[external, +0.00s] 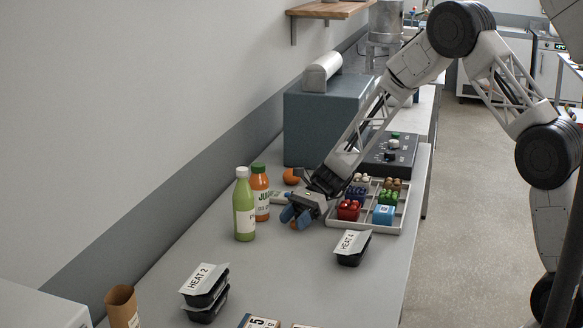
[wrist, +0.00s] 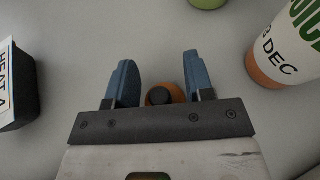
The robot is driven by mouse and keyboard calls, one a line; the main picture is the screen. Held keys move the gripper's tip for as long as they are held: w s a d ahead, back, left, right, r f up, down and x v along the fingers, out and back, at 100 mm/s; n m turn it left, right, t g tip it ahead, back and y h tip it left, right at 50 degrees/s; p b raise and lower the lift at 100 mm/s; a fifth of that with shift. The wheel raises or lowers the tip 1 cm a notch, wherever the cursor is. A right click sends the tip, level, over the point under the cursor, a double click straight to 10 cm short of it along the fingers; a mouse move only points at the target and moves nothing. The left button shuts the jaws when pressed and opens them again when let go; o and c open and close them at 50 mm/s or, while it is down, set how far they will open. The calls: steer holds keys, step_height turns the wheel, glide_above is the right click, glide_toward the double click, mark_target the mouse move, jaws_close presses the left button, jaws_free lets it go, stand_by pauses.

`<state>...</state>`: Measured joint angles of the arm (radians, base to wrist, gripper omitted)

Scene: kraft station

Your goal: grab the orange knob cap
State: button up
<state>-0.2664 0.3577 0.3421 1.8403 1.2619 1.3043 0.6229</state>
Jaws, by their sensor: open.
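The orange knob cap (wrist: 178,93), round with a dark centre, shows in the wrist view between my two blue fingers, near the gripper's dark crossbar, which hides its lower part. A small orange patch of it (external: 293,225) shows under the fingers in the external view. My gripper (wrist: 161,78) is open, with a gap between each finger and the cap. In the external view my gripper (external: 292,216) is low over the table, right of the bottles. I cannot tell the exact height of the fingers against the cap.
A green bottle (external: 244,205) and an orange juice bottle (external: 260,192) stand close to the left. A divided tray (external: 372,228) of coloured items lies to the right. Black HEAT boxes (external: 352,249) stand nearer. An orange ball (external: 291,176) sits behind.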

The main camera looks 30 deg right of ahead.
steer(key=c, duration=0.8)
steer(key=shift+f, duration=0.1)
steer(key=shift+r, duration=0.25)
jaws_close()
step_height(320, 180, up, 10)
steer(key=shift+f, duration=0.15)
stand_by(0.4)
